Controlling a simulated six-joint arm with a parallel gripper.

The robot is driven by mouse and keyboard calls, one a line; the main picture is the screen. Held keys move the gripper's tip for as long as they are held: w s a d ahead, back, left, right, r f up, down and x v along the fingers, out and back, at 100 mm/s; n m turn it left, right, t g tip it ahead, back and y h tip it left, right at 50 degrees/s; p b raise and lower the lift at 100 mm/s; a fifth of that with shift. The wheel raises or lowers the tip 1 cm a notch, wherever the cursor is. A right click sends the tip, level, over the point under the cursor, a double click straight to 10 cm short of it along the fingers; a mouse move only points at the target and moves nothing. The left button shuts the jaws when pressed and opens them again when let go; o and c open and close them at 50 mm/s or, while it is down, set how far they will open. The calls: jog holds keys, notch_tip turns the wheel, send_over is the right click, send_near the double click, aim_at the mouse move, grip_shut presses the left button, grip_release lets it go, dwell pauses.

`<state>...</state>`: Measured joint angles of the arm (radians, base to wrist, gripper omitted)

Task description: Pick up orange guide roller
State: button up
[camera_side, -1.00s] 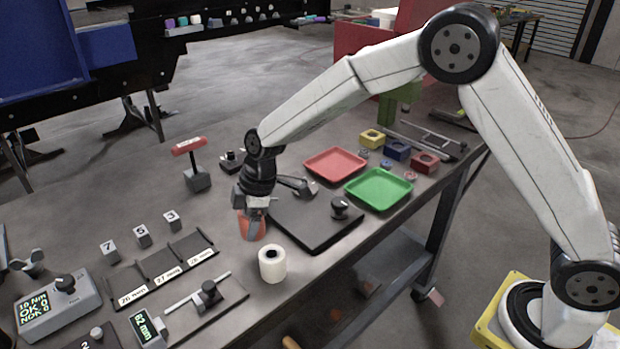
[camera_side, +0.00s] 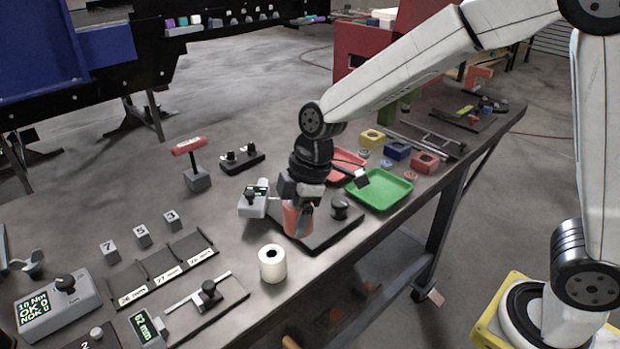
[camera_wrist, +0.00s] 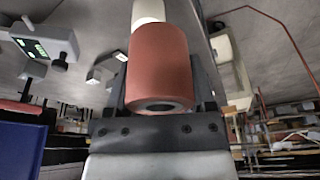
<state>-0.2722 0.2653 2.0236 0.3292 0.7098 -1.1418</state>
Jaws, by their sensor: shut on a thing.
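The orange guide roller (camera_side: 297,219) is held upright in my gripper (camera_side: 299,222), over the black plate (camera_side: 328,233) in the side view. In the wrist view the roller (camera_wrist: 159,68) fills the space between the two fingers of my gripper (camera_wrist: 165,85), its hollow end facing the camera. My gripper is shut on the roller. I cannot tell whether the roller's lower end touches the plate. A white roller (camera_side: 272,264) stands on the table to the front left of it.
A black knob (camera_side: 340,208) stands on the plate just right of the roller. A grey device with a display (camera_side: 254,202) is close on the left. Red (camera_side: 345,166) and green (camera_side: 379,190) trays lie behind right. A red-handled tool (camera_side: 197,178) stands farther left.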

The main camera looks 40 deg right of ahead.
jog(key=shift+s+r, duration=0.15)
jog(key=shift+s, duration=0.1)
jog(key=shift+w+d, duration=0.1)
dwell(0.5)
jog(key=w+d, duration=0.5)
jog(key=w, duration=0.1)
jog(key=w+d, duration=1.1)
jog(key=d, duration=0.1)
jog(key=shift+w+d+f, duration=0.1)
jog(key=shift+w+f, duration=0.3)
jog(key=shift+f, duration=0.25)
jog(key=shift+f, duration=2)
jog(key=shift+f, duration=1.65)
dwell(1.0)
